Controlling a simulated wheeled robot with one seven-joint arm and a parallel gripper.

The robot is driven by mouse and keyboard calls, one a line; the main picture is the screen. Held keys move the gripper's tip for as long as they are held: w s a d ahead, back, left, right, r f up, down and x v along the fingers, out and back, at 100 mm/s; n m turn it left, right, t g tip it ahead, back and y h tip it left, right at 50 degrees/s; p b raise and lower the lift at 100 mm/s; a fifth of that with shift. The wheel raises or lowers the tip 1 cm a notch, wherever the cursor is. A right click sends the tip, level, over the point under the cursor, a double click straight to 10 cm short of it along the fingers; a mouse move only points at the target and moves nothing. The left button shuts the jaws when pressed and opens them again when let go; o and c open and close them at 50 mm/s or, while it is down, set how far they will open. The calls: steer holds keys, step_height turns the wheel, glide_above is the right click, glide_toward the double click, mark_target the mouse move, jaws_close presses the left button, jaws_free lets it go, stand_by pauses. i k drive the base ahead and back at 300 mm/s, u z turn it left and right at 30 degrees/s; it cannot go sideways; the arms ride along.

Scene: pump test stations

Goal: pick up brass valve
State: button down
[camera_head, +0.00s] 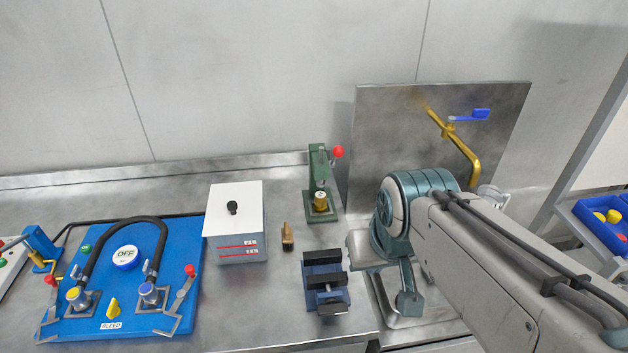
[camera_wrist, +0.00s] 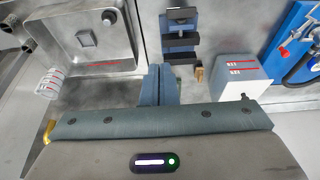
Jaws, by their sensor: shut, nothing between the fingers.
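A small brass piece (camera_head: 287,236), which looks like the brass valve, stands on the steel bench between the white box and the blue vise. It also shows in the wrist view (camera_wrist: 198,72), small and partly shaded, just right of the vise. My gripper (camera_wrist: 159,68) shows its blue-grey fingers closed together with nothing between them. In the wrist view the fingertips are below and left of the brass piece, apart from it. In the head view my arm's end is to the right of the vise, and the fingers are not clearly visible.
The blue vise (camera_head: 325,282) with black jaws and the white box (camera_head: 235,222) flank the brass piece. A green press (camera_head: 318,165) stands behind. A steel sink (camera_wrist: 85,40) with a brass tap (camera_head: 460,150) is on the right. A blue pump board (camera_head: 125,280) occupies the left.

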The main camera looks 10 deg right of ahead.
mark_target(320, 205)
steer(key=k, duration=0.5)
steer(key=z, duration=3.15)
steer(key=k, duration=0.95)
steer(key=u, duration=1.45)
steer(key=i, duration=0.5)
